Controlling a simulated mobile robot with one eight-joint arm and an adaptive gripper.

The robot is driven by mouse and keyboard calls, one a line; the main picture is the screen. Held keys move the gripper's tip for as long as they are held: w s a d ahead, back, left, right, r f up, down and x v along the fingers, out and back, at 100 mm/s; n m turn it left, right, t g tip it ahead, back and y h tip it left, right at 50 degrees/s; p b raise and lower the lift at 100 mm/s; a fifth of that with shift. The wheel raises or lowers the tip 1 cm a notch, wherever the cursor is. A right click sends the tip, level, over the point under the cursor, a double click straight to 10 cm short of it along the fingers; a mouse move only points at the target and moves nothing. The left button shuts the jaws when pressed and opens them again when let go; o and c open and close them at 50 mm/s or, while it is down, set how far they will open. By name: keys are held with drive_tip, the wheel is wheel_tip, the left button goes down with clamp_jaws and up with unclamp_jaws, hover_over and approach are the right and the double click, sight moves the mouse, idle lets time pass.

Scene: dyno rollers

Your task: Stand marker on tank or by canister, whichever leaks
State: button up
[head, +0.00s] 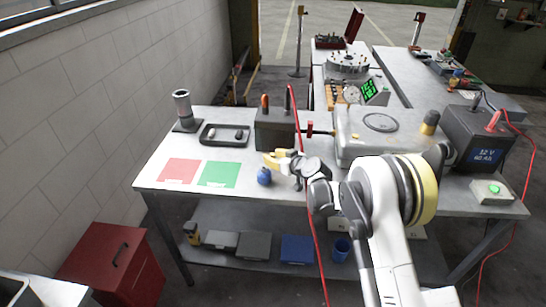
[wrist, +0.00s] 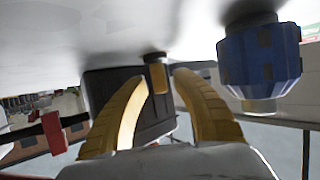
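A small blue object (head: 264,176), possibly the marker, stands on the table in front of my gripper (head: 271,158). In the wrist view it is a faceted blue body (wrist: 260,62) to the right of the fingers, apart from them. The pale metal tank (head: 375,148) stands to the right, partly behind my arm. No leak can be made out on either.
A red square (head: 179,171) and a green square (head: 219,174) lie at the table's left. A black tray (head: 224,134) and a grey upright cylinder (head: 183,109) stand behind them. A 12 V battery (head: 480,138) and a green-button box (head: 492,191) are at right. A red cable crosses near my gripper.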

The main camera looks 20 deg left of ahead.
drive_tip(key=shift+s+d+r, duration=0.1)
drive_tip(key=shift+d+r, duration=0.1)
drive_tip(key=shift+r, duration=0.1)
drive_tip(key=p+v, duration=0.2)
drive_tip(key=v, duration=0.9)
drive_tip(key=shift+s+d+r, duration=0.1)
drive_tip(key=shift+s+d, duration=0.05)
drive_tip(key=shift+d, duration=0.1)
drive_tip(key=s+d+r+m+h, duration=0.2)
drive_tip(key=s+d+r, duration=0.3)
drive_tip(key=d+r, duration=0.4)
drive_tip(key=s+d+r+m+h, duration=0.25)
drive_tip(key=s+d+r, duration=0.25)
drive_tip(key=d+r, duration=0.35)
drive_tip(key=s+d+m+g+h, duration=0.1)
drive_tip(key=s+d+m+h, duration=0.5)
drive_tip(key=s+d, duration=1.4)
drive_tip(key=s, duration=0.4)
drive_tip(key=shift+s+d, duration=0.2)
drive_tip(key=shift+d, duration=0.1)
